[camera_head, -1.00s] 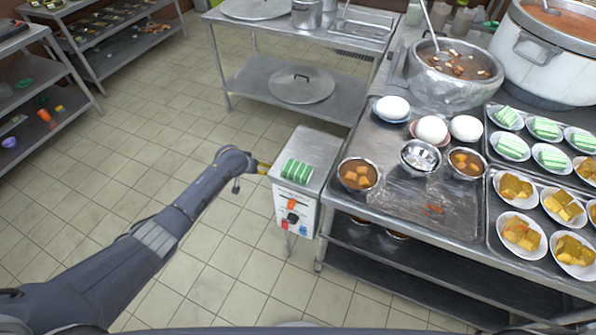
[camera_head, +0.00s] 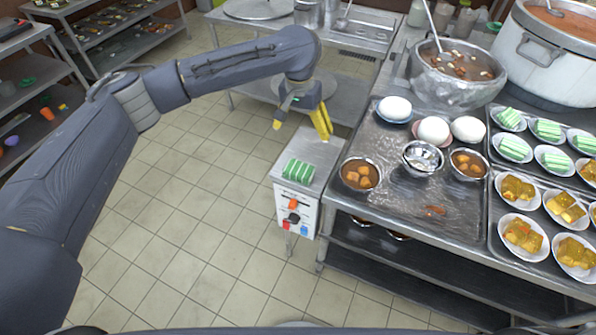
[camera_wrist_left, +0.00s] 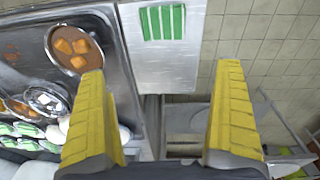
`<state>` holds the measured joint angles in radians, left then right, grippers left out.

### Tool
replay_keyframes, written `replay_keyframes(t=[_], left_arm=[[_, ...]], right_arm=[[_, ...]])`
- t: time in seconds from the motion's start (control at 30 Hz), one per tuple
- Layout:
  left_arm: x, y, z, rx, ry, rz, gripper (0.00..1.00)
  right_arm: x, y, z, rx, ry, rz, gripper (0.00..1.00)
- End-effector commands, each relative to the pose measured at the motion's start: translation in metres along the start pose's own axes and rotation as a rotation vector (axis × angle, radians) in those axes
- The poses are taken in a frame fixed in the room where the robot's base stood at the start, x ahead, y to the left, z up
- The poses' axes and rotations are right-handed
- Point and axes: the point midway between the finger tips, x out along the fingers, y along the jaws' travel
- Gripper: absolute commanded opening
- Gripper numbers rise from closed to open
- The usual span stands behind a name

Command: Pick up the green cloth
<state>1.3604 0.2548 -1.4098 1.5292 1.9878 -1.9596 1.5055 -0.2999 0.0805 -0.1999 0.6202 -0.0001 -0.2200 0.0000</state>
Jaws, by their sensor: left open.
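The green cloth (camera_head: 299,171), striped green and white, lies flat on top of a small metal cabinet (camera_head: 325,150) with knobs on its front. It also shows in the left wrist view (camera_wrist_left: 163,22), near the top and a little left of centre between the fingers. My left gripper (camera_head: 302,122) has yellow fingers and hangs above and behind the cloth, apart from it. In the left wrist view the left gripper (camera_wrist_left: 158,120) is open with nothing between its fingers. My right gripper is not in view.
A steel table (camera_head: 465,240) stands right of the cabinet, with bowls of orange cubes (camera_head: 360,174), white buns (camera_head: 394,108) and trays of plated food. A steel rack with a lid (camera_head: 345,95) stands behind. Tiled floor (camera_head: 205,225) is open to the left.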

Motion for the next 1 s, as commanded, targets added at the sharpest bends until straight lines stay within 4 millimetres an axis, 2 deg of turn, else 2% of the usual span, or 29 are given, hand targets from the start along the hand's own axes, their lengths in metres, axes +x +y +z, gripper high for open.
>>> replay_keyframes(t=[0.13,0.27,0.8,1.0], left_arm=[[-0.006,0.002,0.013,0.007,-0.040,-0.032,1.00],[0.001,0.003,0.018,0.009,-0.055,-0.038,1.00],[0.083,0.000,0.023,0.007,-0.055,-0.036,1.00],[0.105,-0.001,0.023,0.008,-0.054,-0.036,1.00]], right_arm=[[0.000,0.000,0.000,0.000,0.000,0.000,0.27],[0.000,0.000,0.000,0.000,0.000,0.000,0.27],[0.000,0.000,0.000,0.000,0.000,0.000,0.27],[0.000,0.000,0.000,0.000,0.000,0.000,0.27]])
